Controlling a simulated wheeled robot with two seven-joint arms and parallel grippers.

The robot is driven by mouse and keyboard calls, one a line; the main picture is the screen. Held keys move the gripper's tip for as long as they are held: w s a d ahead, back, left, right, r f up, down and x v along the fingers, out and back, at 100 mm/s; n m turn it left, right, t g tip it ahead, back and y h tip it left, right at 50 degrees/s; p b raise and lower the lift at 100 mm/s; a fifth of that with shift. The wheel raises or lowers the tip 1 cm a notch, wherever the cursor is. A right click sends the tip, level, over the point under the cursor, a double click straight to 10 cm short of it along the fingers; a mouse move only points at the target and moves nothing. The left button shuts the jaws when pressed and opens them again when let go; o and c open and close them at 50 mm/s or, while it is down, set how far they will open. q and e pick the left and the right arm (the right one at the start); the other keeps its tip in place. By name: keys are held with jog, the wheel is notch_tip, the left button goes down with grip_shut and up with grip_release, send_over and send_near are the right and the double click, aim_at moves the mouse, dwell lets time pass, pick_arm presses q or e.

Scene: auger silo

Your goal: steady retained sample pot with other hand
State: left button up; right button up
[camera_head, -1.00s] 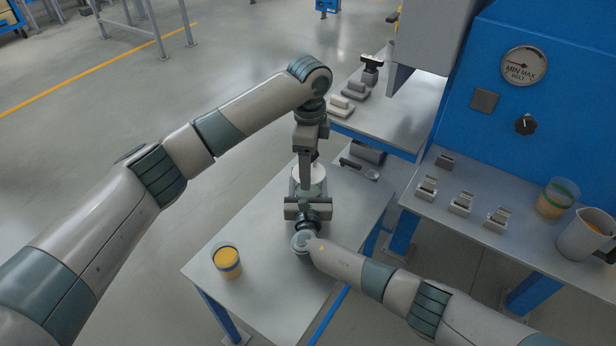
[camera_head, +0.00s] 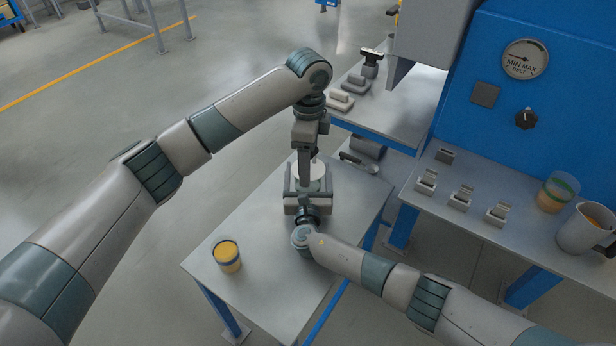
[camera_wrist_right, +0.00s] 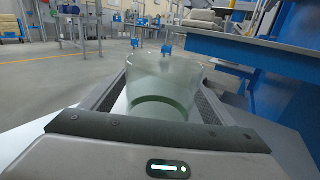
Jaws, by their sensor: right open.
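The retained sample pot (camera_head: 318,172), pale with a whitish top, stands on the small grey table. In the right wrist view it is a clear, greenish pot (camera_wrist_right: 165,85) with a dark green band low down. My right gripper (camera_head: 308,178) is open, low over the table, one finger on each side of the pot. Its fingers also flank the pot in the right wrist view (camera_wrist_right: 163,92); I cannot tell whether they touch it. My left gripper (camera_head: 306,176) points straight down at the pot from above. Its fingertips are partly hidden and their opening is unclear.
A cup of yellow material (camera_head: 227,256) stands at the table's left front. A metal scoop (camera_head: 366,166) lies behind the pot. The bench (camera_head: 478,222) at right holds small metal blocks, a banded cup (camera_head: 556,193) and a jug (camera_head: 586,230). The table (camera_head: 265,300) is clear in front.

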jog(key=shift+s, duration=0.1)
jog(key=s, duration=1.1)
jog(key=shift+s+f, duration=0.1)
jog(key=shift+s, duration=0.25)
pick_arm(q)
jog(key=shift+r, duration=0.1)
